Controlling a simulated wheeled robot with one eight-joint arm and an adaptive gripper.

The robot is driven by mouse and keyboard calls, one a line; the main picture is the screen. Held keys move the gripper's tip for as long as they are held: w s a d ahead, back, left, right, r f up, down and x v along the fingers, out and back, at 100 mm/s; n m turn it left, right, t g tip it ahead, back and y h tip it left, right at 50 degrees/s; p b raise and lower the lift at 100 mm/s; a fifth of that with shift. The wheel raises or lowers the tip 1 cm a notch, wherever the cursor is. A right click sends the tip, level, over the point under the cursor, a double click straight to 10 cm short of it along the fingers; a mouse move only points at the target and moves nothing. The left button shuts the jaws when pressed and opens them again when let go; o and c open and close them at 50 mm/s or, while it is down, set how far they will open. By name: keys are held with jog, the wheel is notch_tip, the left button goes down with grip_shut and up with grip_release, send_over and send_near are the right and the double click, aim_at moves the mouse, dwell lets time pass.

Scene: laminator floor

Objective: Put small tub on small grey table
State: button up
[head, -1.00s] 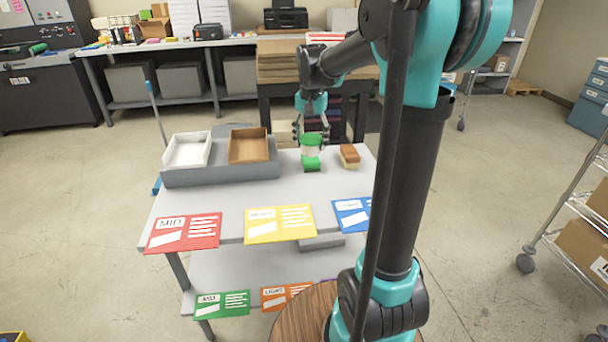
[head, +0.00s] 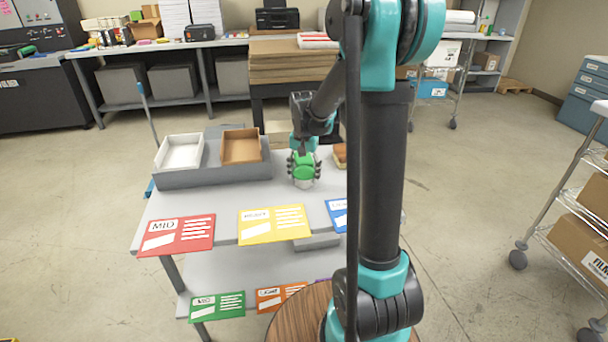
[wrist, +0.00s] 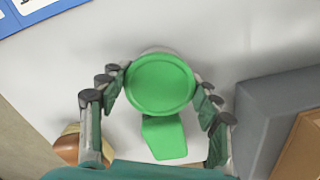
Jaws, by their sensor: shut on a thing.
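A small tub (head: 303,171) with a round green lid and a pale body is in my gripper (head: 303,163), over the grey table (head: 215,199). The wrist view shows the lid (wrist: 160,83) from above, with the fingers of my gripper (wrist: 160,88) closed around both sides of the tub. I cannot tell whether its base touches the tabletop. A flat green piece (wrist: 165,137) shows beside the lid in the wrist view; its link to the tub is unclear.
A grey holder (head: 215,174) with a white tray (head: 181,151) and a brown tray (head: 241,146) stands left of the tub. A brown block (head: 340,153) lies to the right, partly hidden by my arm. Coloured cards line the front edge. Bare tabletop lies in front.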

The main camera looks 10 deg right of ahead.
aim_at(304, 172)
jog(key=o, duration=1.2)
jog(key=shift+f, duration=0.1)
notch_tip(304, 172, up, 12)
jog(key=shift+r, duration=0.15)
